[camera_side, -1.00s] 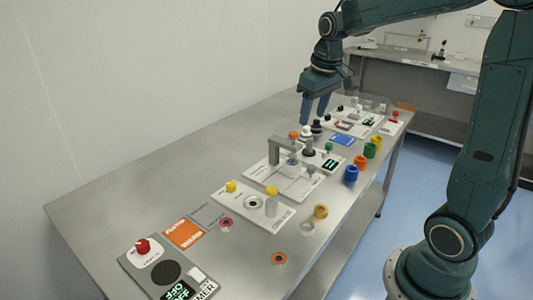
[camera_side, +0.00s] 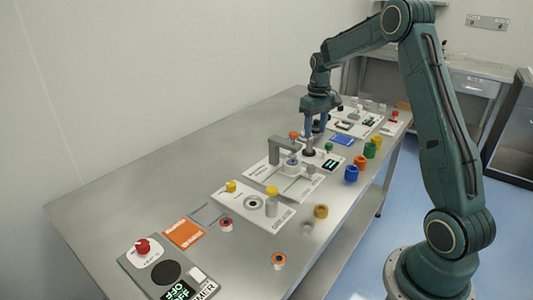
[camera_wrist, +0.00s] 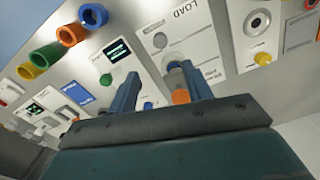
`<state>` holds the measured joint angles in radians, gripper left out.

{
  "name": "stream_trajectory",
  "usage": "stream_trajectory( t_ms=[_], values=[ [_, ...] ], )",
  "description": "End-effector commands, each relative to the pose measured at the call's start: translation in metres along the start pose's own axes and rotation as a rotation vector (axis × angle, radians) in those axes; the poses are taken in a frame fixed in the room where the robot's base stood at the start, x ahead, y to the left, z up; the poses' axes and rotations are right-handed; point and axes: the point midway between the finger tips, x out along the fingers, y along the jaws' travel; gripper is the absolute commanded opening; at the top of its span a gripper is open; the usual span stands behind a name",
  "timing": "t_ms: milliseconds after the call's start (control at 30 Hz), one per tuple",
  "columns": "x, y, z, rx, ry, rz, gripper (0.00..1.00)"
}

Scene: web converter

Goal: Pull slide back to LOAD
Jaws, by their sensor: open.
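The slide station (camera_side: 312,186) is a white plate mid-bench with a grey bridge (camera_side: 281,146) over it. An orange-topped part (camera_wrist: 181,97) shows between my fingers in the wrist view; an orange cap (camera_side: 293,135) stands behind the bridge in the side view. My gripper (camera_side: 314,142) is open and pointing down by the bridge's far end, near a dark round base (camera_side: 308,153). In the wrist view my gripper (camera_wrist: 162,80) shows its blue fingers apart. Contact cannot be told.
A black display (camera_side: 330,164) sits beside the plate. Blue (camera_side: 351,174), orange (camera_side: 360,162) and green (camera_side: 370,151) cups line the right edge. A plate with yellow knobs (camera_side: 231,187) lies nearer the camera. The bench's left side is clear.

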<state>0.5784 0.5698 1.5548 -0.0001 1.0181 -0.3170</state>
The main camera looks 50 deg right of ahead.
Motion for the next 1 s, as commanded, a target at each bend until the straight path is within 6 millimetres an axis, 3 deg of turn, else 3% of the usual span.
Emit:
stream_trajectory(
  t_ms=[367,1000],
  values=[
    [0.012,0.0,0.0,0.0,-0.001,0.0,0.5],
    [0.102,-0.001,0.001,0.0,-0.002,-0.001,0.5]
  ],
)
